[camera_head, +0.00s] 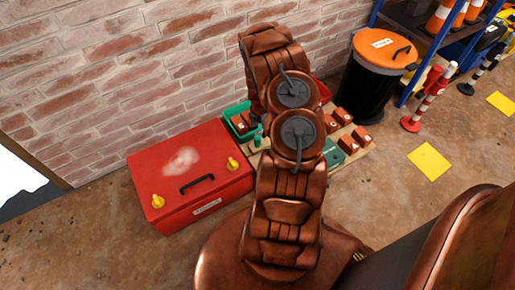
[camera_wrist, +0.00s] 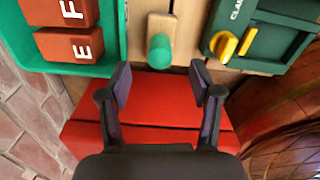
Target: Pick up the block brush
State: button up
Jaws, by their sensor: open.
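A pale wooden piece with a rounded green handle (camera_wrist: 160,50), which looks like the block brush, lies on the wooden boards in the wrist view. Its green end also shows beside my arm in the head view (camera_head: 257,141). My gripper (camera_wrist: 160,82) is open and empty. Its two fingers are apart, just short of the green end and to either side of it in the picture. I cannot tell the height gap. In the head view my arm hides the gripper.
A green tray (camera_wrist: 112,30) with lettered red-brown blocks (camera_wrist: 68,43) lies left of the handle. A dark green clamp box (camera_wrist: 268,42) with a yellow knob lies right. A red toolbox (camera_head: 187,172) stands close by. A brick wall (camera_head: 160,75) rises behind.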

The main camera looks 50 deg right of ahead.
aim_at(258, 137)
notch_tip(258, 137, down, 3)
jog(key=shift+r+b, duration=0.2)
jog(key=shift+b, duration=0.2)
jog(key=shift+w+a+f+b, duration=0.1)
jog(key=shift+a+f+b, duration=0.15)
jog(key=shift+f+b, duration=0.8)
jog(key=shift+a+f+b, duration=0.2)
jog(key=shift+f+b, duration=0.35)
jog(key=shift+f, duration=0.95)
jog(key=shift+r, duration=0.1)
grip_shut()
